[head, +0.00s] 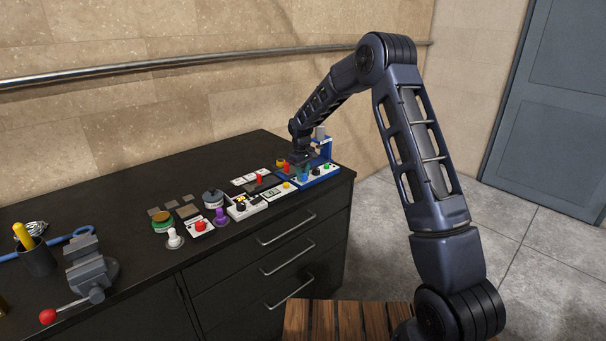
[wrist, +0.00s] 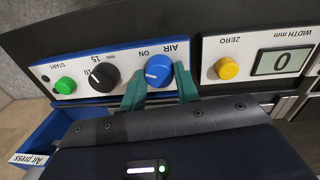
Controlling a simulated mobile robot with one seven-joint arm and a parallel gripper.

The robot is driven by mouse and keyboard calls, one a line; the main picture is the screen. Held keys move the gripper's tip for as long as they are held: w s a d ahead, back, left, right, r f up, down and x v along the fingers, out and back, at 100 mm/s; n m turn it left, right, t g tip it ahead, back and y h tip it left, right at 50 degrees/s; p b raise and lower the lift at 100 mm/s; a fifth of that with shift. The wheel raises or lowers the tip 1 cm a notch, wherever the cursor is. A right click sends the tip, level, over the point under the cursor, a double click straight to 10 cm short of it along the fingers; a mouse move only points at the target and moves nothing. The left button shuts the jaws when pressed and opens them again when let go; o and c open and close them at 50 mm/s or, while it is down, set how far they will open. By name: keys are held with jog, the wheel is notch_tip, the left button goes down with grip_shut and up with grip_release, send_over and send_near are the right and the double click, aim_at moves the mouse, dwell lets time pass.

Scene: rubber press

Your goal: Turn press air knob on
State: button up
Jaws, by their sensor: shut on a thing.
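The blue air knob (wrist: 158,71) is on the white press panel (wrist: 110,67), beside the upside-down words AIR and ON in the wrist view. A white mark on the knob's face points roughly left in that view. My gripper (wrist: 161,88) has its teal fingers on either side of the knob and is shut on it. In the head view my gripper (head: 304,172) reaches down at the blue-framed air press (head: 325,151) at the bench's far right end. The arm's end hides part of the press there.
Beside the knob are a black dial (wrist: 104,77) and a green START button (wrist: 65,86). A width gauge with a yellow ZERO button (wrist: 227,68) adjoins the panel. Several small tools, a vise (head: 88,268) and a pen cup (head: 37,258) stand on the black bench.

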jog(key=m, duration=0.7)
dwell(0.6)
jog(key=o, duration=1)
jog(key=shift+c, duration=0.2)
notch_tip(320, 180, up, 11)
jog(key=shift+a+f, duration=0.15)
jog(key=shift+a, duration=0.15)
